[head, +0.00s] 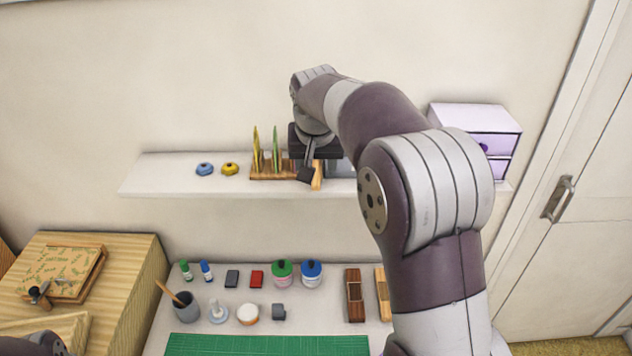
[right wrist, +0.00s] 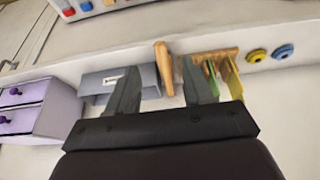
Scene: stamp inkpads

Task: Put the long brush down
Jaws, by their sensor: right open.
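A light wooden piece (head: 317,176) lies on the wall shelf, its end at the front edge; it may be the long brush, but I cannot tell for sure. In the right wrist view this wooden piece (right wrist: 163,66) shows between the fingertips, with space on both sides. My right gripper (head: 307,172) is above the shelf, and it shows open in the right wrist view (right wrist: 160,72). One of its fingers is largely hidden in the head view. A thin wooden handle (head: 169,291) stands tilted in a grey cup (head: 187,309) on the table. My left gripper is out of view.
The wall shelf (head: 153,182) also bears a wooden rack (head: 270,172) with upright plates, blue (head: 204,169) and yellow (head: 229,169) knobs, a grey box (right wrist: 104,82) and a lilac drawer unit (head: 478,130). Below are jars and a green mat (head: 265,345). The shelf's left end is bare.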

